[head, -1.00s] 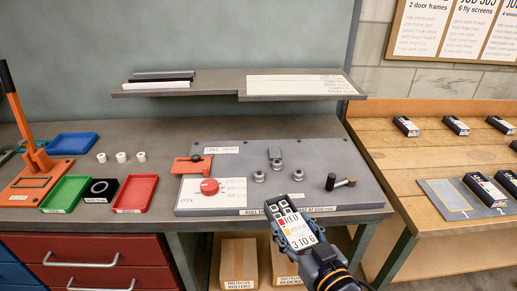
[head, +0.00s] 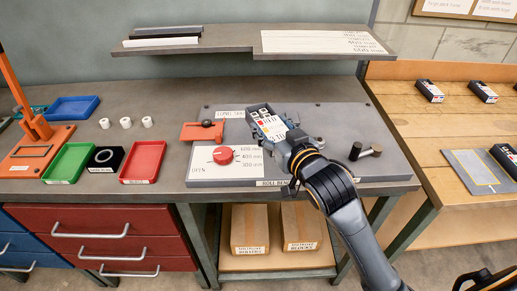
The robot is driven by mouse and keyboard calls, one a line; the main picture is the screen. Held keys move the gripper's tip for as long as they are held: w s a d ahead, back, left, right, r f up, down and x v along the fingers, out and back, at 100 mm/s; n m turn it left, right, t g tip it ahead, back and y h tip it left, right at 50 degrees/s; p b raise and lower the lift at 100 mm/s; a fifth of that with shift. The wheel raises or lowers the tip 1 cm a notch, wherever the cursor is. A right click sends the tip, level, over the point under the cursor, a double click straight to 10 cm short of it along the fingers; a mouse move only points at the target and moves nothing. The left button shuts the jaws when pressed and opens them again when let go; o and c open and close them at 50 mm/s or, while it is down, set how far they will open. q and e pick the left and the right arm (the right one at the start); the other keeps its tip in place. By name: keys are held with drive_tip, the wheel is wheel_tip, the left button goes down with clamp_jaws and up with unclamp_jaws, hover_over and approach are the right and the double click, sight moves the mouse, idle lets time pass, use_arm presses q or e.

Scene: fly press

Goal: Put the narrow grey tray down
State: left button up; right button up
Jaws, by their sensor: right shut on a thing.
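The narrow grey tray (head: 259,112) is a small dark box with a white label and a few small light pieces at its far end. My right gripper (head: 285,142) is shut on its near end. The tray is over the grey roll bench plate (head: 325,119) on the workbench, right of the orange block and red dial. I cannot tell whether the tray touches the plate. The gripper and tray hide the middle of the plate. My left gripper is not in view.
An orange block (head: 202,131) with a black knob and a red dial (head: 223,155) sit left of the tray. A dark handle (head: 366,151) stands to the right. Green (head: 68,162) and red (head: 143,161) trays lie further left. A wooden table (head: 445,125) holds several dark boxes.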

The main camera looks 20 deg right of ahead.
sight(258, 154)
drive_tip(key=w+f, duration=0.1)
drive_tip(key=w+a+f, duration=0.1)
drive_tip(key=f, duration=0.1)
drive_tip(key=w+f, duration=0.1)
drive_tip(key=shift+w+a+f, duration=0.2)
drive_tip(key=shift+w+a, duration=0.05)
drive_tip(key=shift+w, duration=0.05)
drive_tip(key=shift+w+a+f, duration=0.1)
drive_tip(key=shift+w+f, duration=0.35)
drive_tip(key=shift+f, duration=0.05)
wheel_tip(258, 154, down, 3)
drive_tip(key=shift+w+a+f, duration=0.1)
drive_tip(key=shift+w+a, duration=0.05)
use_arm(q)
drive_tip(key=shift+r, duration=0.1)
use_arm(e)
drive_tip(key=shift+f, duration=0.2)
drive_tip(key=shift+f, duration=0.15)
drive_tip(key=o, duration=1.3)
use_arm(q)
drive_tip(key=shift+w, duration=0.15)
